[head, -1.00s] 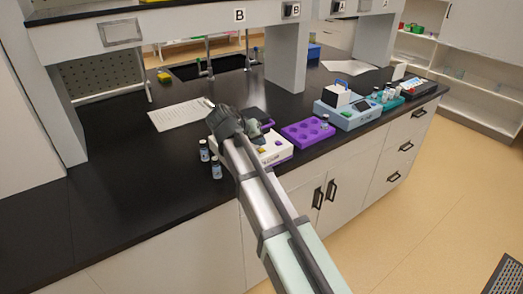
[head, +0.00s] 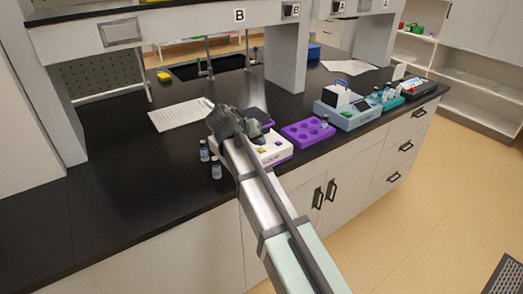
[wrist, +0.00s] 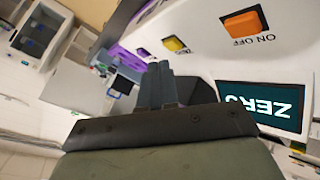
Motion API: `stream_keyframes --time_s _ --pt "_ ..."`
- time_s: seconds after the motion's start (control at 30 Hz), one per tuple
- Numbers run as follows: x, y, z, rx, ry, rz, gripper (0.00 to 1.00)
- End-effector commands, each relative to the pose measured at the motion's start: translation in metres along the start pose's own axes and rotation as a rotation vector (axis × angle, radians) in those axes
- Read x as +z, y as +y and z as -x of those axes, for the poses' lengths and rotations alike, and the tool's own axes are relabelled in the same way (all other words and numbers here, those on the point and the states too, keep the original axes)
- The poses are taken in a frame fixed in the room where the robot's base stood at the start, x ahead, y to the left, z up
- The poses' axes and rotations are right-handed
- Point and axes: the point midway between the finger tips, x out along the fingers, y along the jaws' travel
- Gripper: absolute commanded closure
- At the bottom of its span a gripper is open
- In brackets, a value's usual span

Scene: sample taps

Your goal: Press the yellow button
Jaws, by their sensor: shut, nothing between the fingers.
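The yellow button (wrist: 175,44) is a small square key on the white face of a device (wrist: 215,55) in the wrist view. My gripper (wrist: 157,68) is shut and empty. In the wrist view its fingertips appear just below and left of the yellow button; I cannot tell the gap in depth. In the head view my gripper (head: 262,127) is over the device, its tips hard to make out.
An orange button (wrist: 245,22) marked ON OFF and a dark display (wrist: 260,104) are on the same device. Two small vials (head: 210,160) stand left of it. A purple rack (head: 308,132) and a blue device (head: 347,115) stand right. The counter's left side is clear.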

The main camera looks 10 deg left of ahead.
Motion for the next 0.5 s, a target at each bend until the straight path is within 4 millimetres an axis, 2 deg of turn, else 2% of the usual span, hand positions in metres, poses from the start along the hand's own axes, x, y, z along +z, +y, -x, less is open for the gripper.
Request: stream_keyframes --time_s 0.5 --pt "0.0034 -0.003 -0.0043 0.0 -0.001 0.0 1.0"
